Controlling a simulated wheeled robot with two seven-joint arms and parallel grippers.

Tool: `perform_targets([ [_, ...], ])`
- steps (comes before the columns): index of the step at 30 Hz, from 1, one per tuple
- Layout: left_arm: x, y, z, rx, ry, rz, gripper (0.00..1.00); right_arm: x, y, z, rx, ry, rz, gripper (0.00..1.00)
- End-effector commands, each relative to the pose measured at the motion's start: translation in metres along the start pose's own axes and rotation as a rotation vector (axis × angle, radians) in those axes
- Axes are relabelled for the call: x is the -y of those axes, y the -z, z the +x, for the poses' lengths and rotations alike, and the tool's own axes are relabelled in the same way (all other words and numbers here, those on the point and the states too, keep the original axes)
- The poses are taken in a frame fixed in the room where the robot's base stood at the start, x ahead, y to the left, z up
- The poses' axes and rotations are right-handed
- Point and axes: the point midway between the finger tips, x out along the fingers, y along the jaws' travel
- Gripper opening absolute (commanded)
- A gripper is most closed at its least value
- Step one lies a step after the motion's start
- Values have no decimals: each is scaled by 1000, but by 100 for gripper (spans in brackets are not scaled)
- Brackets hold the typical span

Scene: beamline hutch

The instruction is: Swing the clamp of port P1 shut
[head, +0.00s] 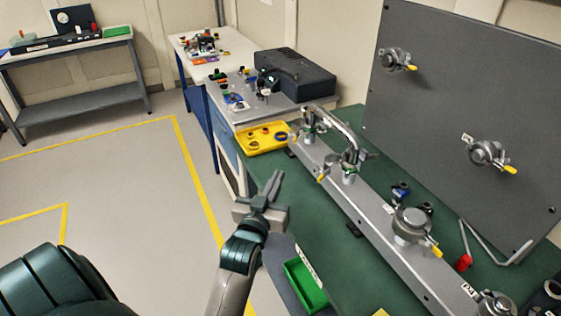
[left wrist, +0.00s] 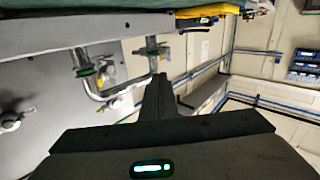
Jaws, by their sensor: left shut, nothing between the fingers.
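My left gripper (head: 273,183) is shut and empty, above the near left edge of the green bench; its dark fingers also show in the left wrist view (left wrist: 158,95). Several ports with metal clamps and yellow levers are in the head view. One clamp (head: 412,222) sits on the grey rail (head: 357,212), and another (head: 495,303) is at the bottom right. A bent metal pipe (head: 340,124) joins two ports at the rail's far end; it also shows in the left wrist view (left wrist: 100,96). My right gripper is out of view.
A dark upright panel (head: 440,110) carries two more clamped ports. A black case (head: 296,75) stands behind. The floor at left is clear.

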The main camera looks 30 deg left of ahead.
Motion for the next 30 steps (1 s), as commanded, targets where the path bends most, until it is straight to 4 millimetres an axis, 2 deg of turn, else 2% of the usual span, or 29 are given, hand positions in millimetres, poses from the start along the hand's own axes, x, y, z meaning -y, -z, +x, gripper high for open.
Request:
perform_targets([
  [5,8,-3,13,24,-54,-229,0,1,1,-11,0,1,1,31],
  [8,17,-6,23,51,-92,-439,0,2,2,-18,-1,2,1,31],
  [15,54,-3,47,130,-153,-1024,0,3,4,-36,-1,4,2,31],
  [19,74,3,56,160,-166,-1283,0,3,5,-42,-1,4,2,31],
  [24,88,8,62,179,-172,-1469,0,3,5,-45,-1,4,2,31],
  [30,91,8,63,183,-173,-1502,0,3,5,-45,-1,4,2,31],
])
